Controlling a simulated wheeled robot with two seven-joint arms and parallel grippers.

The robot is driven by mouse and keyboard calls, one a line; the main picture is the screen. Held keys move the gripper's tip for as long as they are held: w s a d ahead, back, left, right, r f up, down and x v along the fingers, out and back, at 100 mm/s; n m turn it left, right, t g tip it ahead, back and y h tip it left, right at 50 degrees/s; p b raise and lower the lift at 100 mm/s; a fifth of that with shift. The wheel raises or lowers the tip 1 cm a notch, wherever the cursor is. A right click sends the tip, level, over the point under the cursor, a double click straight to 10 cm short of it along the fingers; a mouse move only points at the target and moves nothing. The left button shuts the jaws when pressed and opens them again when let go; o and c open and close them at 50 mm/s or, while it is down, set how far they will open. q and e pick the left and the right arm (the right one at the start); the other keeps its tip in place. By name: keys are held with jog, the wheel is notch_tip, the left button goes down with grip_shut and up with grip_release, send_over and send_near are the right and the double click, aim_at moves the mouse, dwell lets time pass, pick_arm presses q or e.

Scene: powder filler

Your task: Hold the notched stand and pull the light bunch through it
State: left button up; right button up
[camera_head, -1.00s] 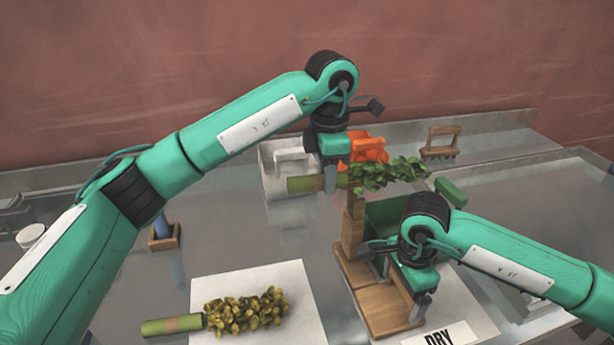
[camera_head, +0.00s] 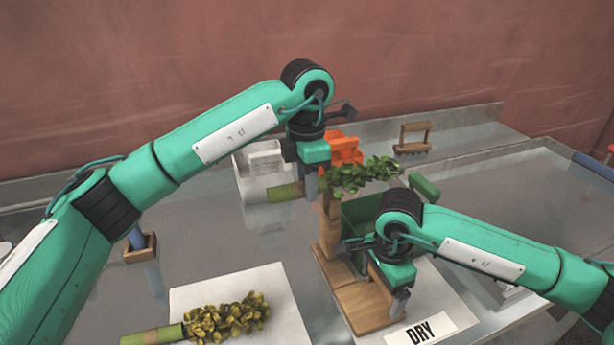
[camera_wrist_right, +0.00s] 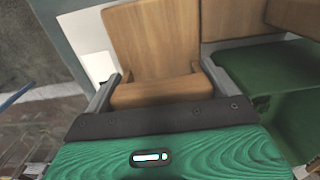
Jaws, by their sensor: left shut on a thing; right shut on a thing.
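The wooden notched stand (camera_head: 330,240) stands upright on a wooden base, with a green bin (camera_head: 360,215) beside it. My right gripper (camera_head: 398,305) is shut on the base's front end; the right wrist view shows its fingers on both sides of the wooden block (camera_wrist_right: 160,90). My left gripper (camera_head: 311,185) is shut on the light bunch (camera_head: 368,174), near where the green wrapped stem (camera_head: 285,192) meets the leaves. The bunch lies level at the stand's top, leaves to the right. Whether its stem sits in the notch is hard to tell.
A darker, yellowish bunch (camera_head: 225,320) lies on a white sheet (camera_head: 285,300) at front left. A DRY label (camera_head: 420,330) lies by the stand. A white container (camera_head: 250,180), an orange object (camera_head: 345,148) and a small wooden rack (camera_head: 413,140) stand behind.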

pick_arm(q)
jog(key=shift+f, duration=2.85)
jog(key=s+a, duration=0.5)
jog(key=a, duration=0.9)
jog(key=shift+s, duration=0.2)
jog(key=shift+a, duration=0.15)
jog(key=shift+r, duration=0.1)
notch_tip(320, 180, up, 7)
jog(key=a, duration=0.2)
jog(key=shift+s, duration=0.4)
dwell(0.4)
pick_arm(e)
jog(key=o, duration=0.7)
